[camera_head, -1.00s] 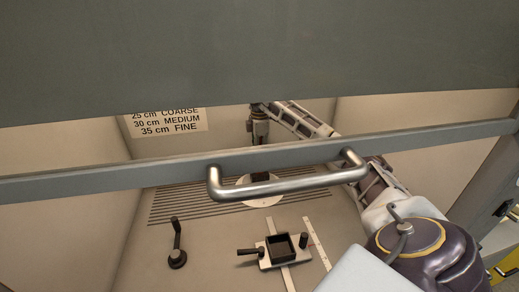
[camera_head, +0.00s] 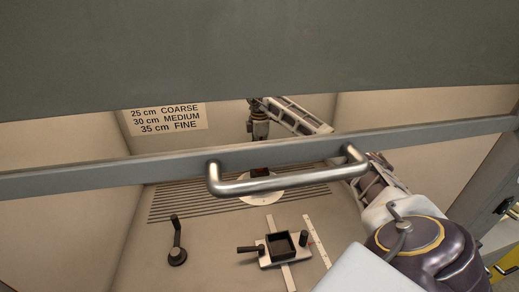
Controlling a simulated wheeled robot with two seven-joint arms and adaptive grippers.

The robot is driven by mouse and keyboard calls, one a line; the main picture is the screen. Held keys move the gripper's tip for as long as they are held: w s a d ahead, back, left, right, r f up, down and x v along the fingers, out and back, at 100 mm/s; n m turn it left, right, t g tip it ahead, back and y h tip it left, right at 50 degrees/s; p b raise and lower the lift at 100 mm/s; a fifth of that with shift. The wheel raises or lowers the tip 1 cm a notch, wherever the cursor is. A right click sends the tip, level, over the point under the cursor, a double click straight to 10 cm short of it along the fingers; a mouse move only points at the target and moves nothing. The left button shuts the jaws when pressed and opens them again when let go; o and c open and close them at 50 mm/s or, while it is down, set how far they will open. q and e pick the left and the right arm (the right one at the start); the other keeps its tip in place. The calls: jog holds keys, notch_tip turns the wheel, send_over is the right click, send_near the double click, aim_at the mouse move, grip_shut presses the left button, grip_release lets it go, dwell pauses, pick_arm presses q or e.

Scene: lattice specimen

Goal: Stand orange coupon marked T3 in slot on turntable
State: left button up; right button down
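The turntable is a pale round disc (camera_head: 279,182) on the chamber floor, partly hidden behind the steel door handle. A small dark block (camera_head: 253,174) stands on it, with a reddish-orange patch (camera_head: 261,170) at its top. This patch may be the orange coupon, but it is too small to read a T3 mark or tell how it sits. My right gripper (camera_head: 258,131) hangs above the turntable, with its arm coming in from the right. Its fingertips are hidden behind the door's lower bar. My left gripper is not in view.
The raised grey door, its lower bar (camera_head: 110,166) and steel handle (camera_head: 285,184) cross the view. A black crank lever (camera_head: 177,245) and a small fixture with a black open box (camera_head: 282,246) stand on the floor in front. A sign (camera_head: 166,119) hangs behind.

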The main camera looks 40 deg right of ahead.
jog(key=shift+f+b, duration=0.4)
jog(key=shift+f, duration=0.95)
dwell(1.8)
jog(key=c, duration=1.5)
grip_release()
jog(key=shift+o, duration=0.2)
jog(key=o, duration=0.5)
jog(key=shift+r, duration=0.1)
jog(key=shift+r+p, duration=2.1)
jog(key=shift+r, duration=0.35)
